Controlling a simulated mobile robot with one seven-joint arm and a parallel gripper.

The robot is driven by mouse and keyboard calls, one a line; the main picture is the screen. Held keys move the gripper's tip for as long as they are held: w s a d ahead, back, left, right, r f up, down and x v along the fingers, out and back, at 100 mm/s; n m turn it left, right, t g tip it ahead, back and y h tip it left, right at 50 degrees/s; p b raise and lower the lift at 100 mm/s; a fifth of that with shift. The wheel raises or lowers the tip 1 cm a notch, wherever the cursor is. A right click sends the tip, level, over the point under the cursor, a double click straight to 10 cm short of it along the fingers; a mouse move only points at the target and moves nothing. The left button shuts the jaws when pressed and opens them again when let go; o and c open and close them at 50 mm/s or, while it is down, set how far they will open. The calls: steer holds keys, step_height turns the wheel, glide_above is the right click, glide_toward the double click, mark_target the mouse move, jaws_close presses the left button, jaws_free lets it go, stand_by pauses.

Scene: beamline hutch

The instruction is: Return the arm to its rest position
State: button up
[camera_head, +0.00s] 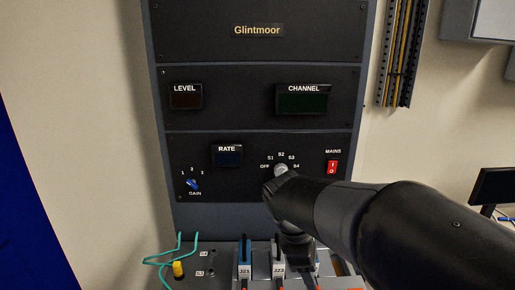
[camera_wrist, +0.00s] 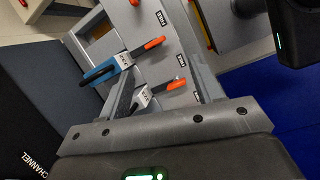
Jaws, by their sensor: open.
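My gripper is mostly hidden by the arm there. In the wrist view my gripper (camera_wrist: 163,78) has its two grey fingers apart, with nothing held between them. Beyond the fingers lie plug-like connectors with orange ends, one with a blue body (camera_wrist: 105,70). I cannot tell from these frames whether a finger touches any of them.
The black Glintmoor panel (camera_head: 258,95) stands close behind my arm, with a blue gain knob (camera_head: 192,184) and red mains switch (camera_head: 332,167). Green wire (camera_head: 160,258) and a yellow piece (camera_head: 178,269) are at lower left. A monitor (camera_head: 492,187) is at right.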

steer(key=s+d+r+m+t+y, duration=0.1)
steer(key=s+r+m+t+y, duration=0.1)
steer(key=s+m, duration=0.3)
steer(key=s+d+r+m+t+y, duration=0.1)
steer(key=s+m+t, duration=0.2)
steer(key=s+m, duration=0.3)
steer(key=m, duration=0.4)
steer(key=shift+s+r+y, duration=0.2)
steer(key=shift+r+y, duration=0.2)
stand_by(1.1)
